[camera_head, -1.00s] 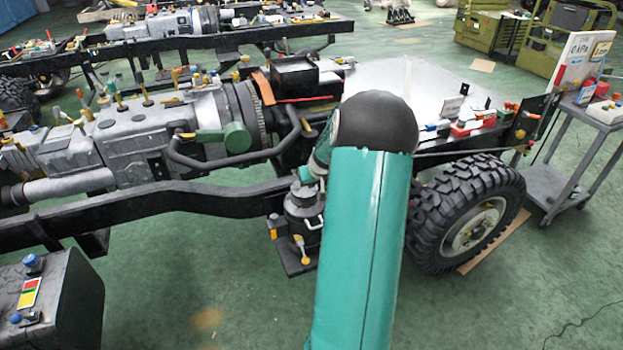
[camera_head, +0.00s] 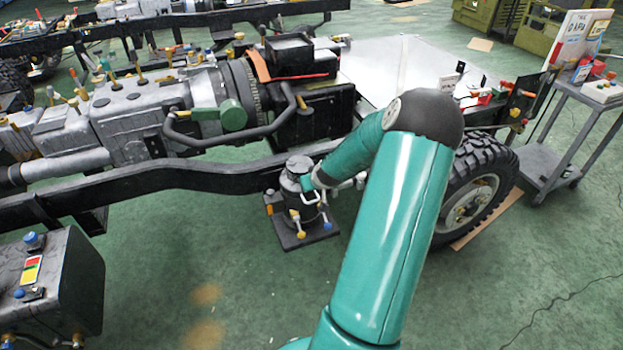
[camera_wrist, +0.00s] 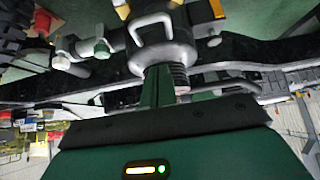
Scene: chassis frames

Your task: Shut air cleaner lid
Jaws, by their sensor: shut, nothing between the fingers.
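The air cleaner (camera_head: 296,212) is a dark upright canister on a flat black base, just in front of the chassis rail. Its round grey top (camera_head: 298,164) appears to lie on the body; I cannot tell if it is fully closed. A pale wire bail shows on its side. My gripper (camera_head: 307,184) is at the upper right side of the canister, small in the head view. In the wrist view my shut gripper (camera_wrist: 158,88) reaches up to the canister (camera_wrist: 168,55), below a pale handle loop (camera_wrist: 150,24). I cannot tell whether they touch.
The black chassis rail (camera_head: 150,180) runs behind the canister, with the engine and gearbox (camera_head: 140,115) beyond it. A large tyre (camera_head: 490,165) stands to the right, partly behind my arm. A black box (camera_head: 55,285) is at lower left. The green floor in front is clear.

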